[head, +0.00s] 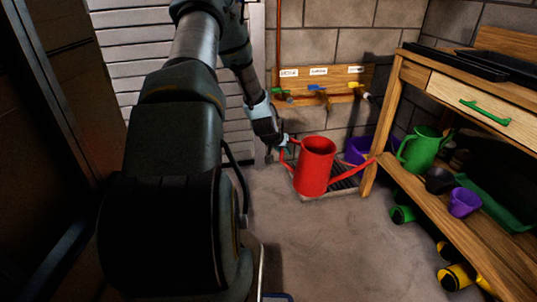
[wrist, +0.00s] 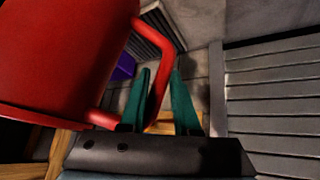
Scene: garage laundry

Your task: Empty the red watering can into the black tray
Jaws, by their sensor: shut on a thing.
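The red watering can (head: 317,163) is near the back wall, in front of the floor grate, roughly upright with its spout toward the right. It also fills the left of the wrist view (wrist: 60,55). My gripper (head: 281,147) is at the can's left side, shut on its red handle; the green fingers (wrist: 160,85) show in the wrist view with the handle running between them. I cannot tell whether the can touches the floor. A flat black tray (head: 455,62) lies on the workbench top at the right.
The wooden workbench (head: 385,115) stands at the right; its lower shelf holds a green watering can (head: 421,150) and a purple pot (head: 464,202). A purple container (head: 358,150) is behind the red can. Labelled taps (head: 318,87) are on the wall. The floor (head: 325,245) in front is clear.

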